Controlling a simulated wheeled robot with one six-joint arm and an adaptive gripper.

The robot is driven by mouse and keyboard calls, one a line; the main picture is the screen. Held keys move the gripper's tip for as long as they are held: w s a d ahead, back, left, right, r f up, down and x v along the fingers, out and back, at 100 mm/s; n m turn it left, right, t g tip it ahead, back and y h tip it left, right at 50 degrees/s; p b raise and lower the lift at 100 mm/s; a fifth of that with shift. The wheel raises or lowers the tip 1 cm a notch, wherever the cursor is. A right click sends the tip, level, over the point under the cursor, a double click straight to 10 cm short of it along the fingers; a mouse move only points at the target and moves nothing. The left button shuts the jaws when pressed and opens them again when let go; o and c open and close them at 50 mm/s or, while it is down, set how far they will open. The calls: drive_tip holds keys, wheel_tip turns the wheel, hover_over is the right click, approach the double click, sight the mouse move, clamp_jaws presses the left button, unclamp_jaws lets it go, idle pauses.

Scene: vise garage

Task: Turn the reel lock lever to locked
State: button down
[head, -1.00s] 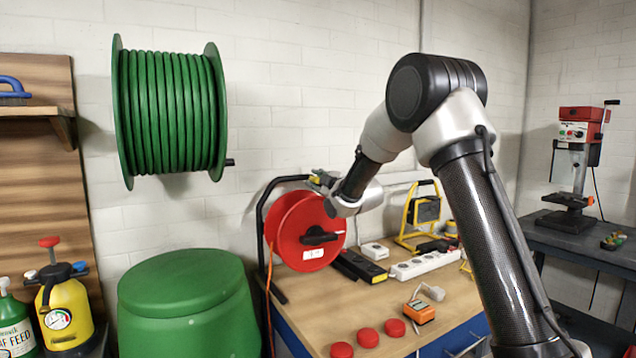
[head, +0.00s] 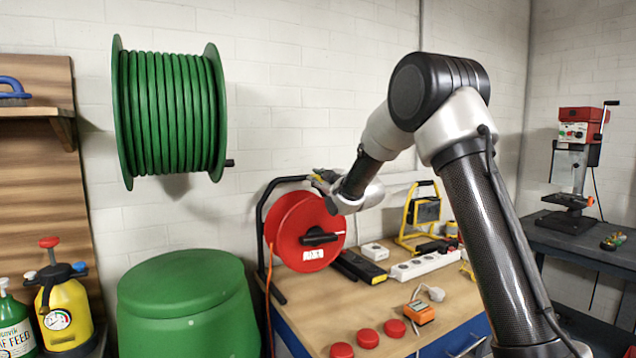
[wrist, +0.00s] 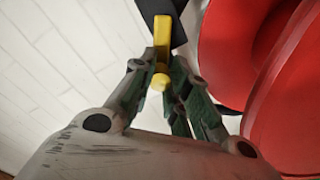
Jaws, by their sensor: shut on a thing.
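The red cable reel (head: 290,228) stands in a black frame at the back left of the workbench; part of it shows in the wrist view (wrist: 225,50). The yellow lock lever (wrist: 162,38) juts from a black part of the frame in the wrist view. My gripper (wrist: 160,76) is shut on the lever, with a fingertip on each side and its rounded end showing between them. In the head view my gripper (head: 324,180) is at the top right corner of the reel frame, small and partly hidden by my wrist.
A black box (head: 362,267), a white power strip (head: 425,264) and a yellow work lamp (head: 424,212) stand right of the reel. Several red discs (head: 367,338) lie near the bench front. A green barrel (head: 188,305) stands left of the bench.

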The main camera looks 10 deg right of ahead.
drive_tip(key=shift+w+d+r+m, duration=0.35)
drive_tip(key=shift+d+m, duration=0.35)
drive_tip(key=shift+m, duration=1.25)
drive_tip(key=shift+w+d+r+m, duration=0.1)
drive_tip(key=shift+d+r+m, duration=0.45)
drive_tip(key=shift+m, duration=1.45)
drive_tip(key=shift+w+d+r+m, duration=0.3)
drive_tip(key=shift+d+m, duration=0.5)
drive_tip(key=shift+m, duration=1.15)
drive_tip(key=c, duration=1.6)
unclamp_jaws()
drive_tip(key=shift+d, duration=0.1)
drive_tip(key=shift+s, duration=0.1)
